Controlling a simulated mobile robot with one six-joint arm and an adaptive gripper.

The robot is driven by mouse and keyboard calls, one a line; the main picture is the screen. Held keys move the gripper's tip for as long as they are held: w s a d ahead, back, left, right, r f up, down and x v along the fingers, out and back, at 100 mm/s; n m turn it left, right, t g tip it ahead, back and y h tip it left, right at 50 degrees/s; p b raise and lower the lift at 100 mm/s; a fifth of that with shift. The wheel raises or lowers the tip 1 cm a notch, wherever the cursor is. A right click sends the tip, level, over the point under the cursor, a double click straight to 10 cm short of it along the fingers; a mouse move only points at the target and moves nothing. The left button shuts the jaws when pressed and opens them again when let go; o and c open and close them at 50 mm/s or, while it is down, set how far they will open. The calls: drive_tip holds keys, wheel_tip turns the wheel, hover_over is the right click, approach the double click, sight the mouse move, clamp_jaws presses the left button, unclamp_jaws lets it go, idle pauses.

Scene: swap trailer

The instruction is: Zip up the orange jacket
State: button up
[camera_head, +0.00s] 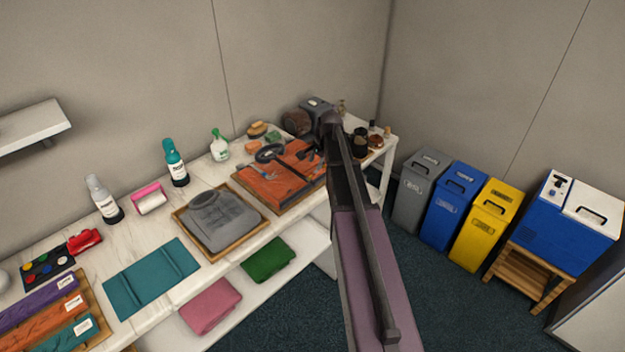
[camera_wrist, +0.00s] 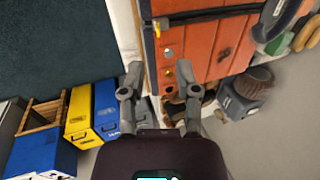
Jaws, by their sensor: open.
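The orange jacket (camera_head: 262,186) lies flat in a wooden tray on the white table in the head view. In the wrist view, its orange panel (camera_wrist: 205,50) fills the upper middle, with a black strip (camera_wrist: 215,14) across it. A small yellow piece (camera_wrist: 157,30), possibly the zipper pull, sits at the strip's left end. Round metal spots run down the panel's left side. My gripper (camera_wrist: 158,78) is open and empty, its fingers spread over the tray's edge beside the jacket. In the head view my arm covers the jacket's right end and hides the gripper.
A grey device (camera_head: 318,104) stands behind my arm, with small bottles to its right. A folded grey garment (camera_head: 222,222) lies in a tray left of the jacket.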

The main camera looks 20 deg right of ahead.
sight(309, 179)
drive_tip(key=shift+b+x, duration=3.65)
drive_tip(key=shift+x, duration=0.45)
